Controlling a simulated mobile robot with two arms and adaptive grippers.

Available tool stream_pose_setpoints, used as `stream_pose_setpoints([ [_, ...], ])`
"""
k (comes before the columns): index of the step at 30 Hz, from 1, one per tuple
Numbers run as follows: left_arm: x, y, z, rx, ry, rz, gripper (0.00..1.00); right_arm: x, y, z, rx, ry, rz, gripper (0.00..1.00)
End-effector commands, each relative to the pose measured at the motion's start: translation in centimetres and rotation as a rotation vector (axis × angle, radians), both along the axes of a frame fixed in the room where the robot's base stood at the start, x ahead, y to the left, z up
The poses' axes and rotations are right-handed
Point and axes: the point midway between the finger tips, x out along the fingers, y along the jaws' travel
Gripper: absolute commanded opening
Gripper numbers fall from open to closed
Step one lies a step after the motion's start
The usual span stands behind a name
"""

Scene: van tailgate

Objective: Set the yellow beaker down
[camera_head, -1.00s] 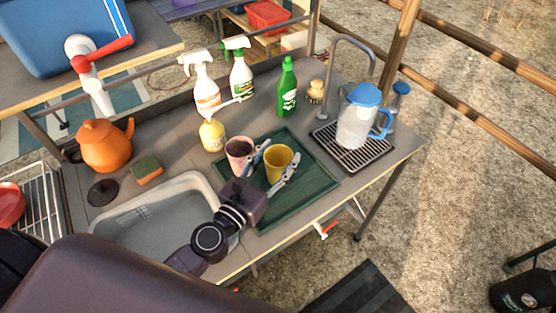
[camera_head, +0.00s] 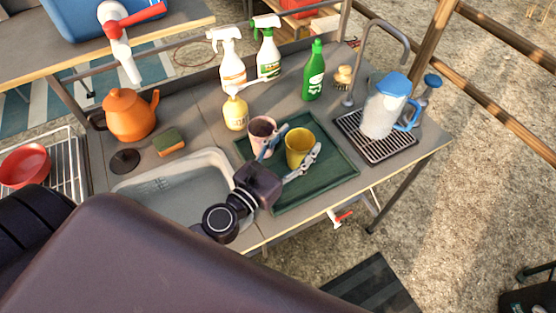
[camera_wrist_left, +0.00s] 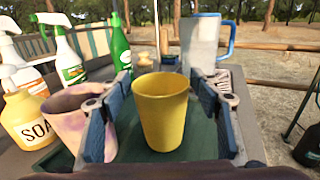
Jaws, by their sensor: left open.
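The yellow beaker (camera_head: 299,149) stands upright on the green tray (camera_head: 325,180). My left gripper (camera_head: 290,158) is open, with one finger on each side of the beaker. In the left wrist view the yellow beaker (camera_wrist_left: 161,112) sits between the two blue-padded fingers, with a gap showing on its right side and a smaller one on its left. A pink beaker (camera_head: 262,132) stands just left of it on the tray, close to the left finger. My right gripper is not seen.
A sink basin (camera_head: 180,190) lies left of the tray. A yellow soap bottle (camera_head: 235,114), spray bottles and a green bottle (camera_head: 313,75) stand behind. A jug with a blue lid (camera_head: 385,108) stands on a drain rack (camera_head: 372,141) at right. The tray's front right is bare.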

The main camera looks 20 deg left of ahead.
Motion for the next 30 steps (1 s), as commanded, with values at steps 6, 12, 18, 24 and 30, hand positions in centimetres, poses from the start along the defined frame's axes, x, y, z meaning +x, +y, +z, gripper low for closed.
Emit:
stream_pose_setpoints([
  [6, -3.9, 0.9, -0.7, 0.002, 0.003, -0.001, 0.58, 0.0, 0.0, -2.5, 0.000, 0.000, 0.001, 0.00],
  [12, -7.1, 1.6, -0.7, 0.001, 0.002, -0.002, 0.58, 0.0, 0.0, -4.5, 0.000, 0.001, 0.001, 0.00],
  [18, -9.3, 2.2, -0.5, 0.002, 0.001, 0.000, 0.58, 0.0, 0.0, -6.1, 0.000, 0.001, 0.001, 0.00],
  [24, -10.2, 2.4, -0.2, 0.001, 0.000, -0.001, 0.58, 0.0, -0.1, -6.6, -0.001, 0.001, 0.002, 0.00],
  [30, -10.3, 2.5, 0.0, 0.001, -0.001, 0.000, 0.58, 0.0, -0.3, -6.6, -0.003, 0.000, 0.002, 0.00],
])
